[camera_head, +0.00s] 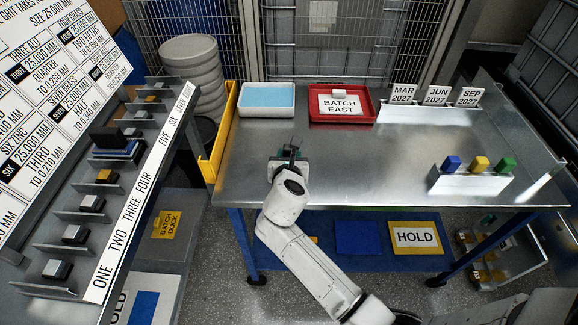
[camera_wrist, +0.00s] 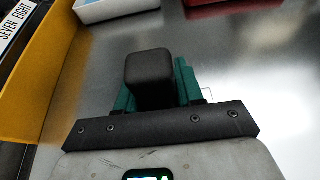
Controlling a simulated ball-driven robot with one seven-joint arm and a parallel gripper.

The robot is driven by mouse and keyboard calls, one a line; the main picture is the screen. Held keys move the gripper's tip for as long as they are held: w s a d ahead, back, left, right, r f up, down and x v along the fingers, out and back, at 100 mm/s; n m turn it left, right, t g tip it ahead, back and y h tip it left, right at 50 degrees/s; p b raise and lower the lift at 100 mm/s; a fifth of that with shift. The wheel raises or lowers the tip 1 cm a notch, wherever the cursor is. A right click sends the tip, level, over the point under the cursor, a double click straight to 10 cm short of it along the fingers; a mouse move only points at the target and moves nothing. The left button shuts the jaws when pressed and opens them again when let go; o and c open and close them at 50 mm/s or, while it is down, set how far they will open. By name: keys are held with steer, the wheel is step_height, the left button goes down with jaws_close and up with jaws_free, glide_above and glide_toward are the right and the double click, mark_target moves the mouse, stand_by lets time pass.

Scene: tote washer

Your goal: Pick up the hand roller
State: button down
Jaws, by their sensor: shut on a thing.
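My gripper (camera_head: 288,165) is over the left part of the steel table (camera_head: 340,165). In the wrist view its teal fingers (camera_wrist: 155,85) are closed on a dark, blocky piece (camera_wrist: 148,72), which appears to be the grip of the hand roller. In the head view a dark upright bit of it (camera_head: 292,151) shows at the fingertips. The rest of the roller is hidden by the gripper and wrist. I cannot tell whether it touches the table.
A yellow panel (camera_head: 217,140) borders the table's left edge. A white rack (camera_head: 468,182) with coloured blocks stands at right. The table's middle is clear.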

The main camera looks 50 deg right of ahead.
steer(key=shift+r, duration=0.1)
steer(key=shift+r, duration=0.4)
step_height(320, 180, up, 3)
steer(key=shift+f, duration=0.2)
steer(key=s+a+r+p, duration=0.1)
steer(key=s+a+r, duration=0.4)
steer(key=s+r, duration=0.4)
steer(key=s, duration=0.4)
steer(key=shift+a+r, duration=0.2)
steer(key=shift+r, duration=0.05)
steer(key=c, duration=1.2)
jaws_free()
jaws_close()
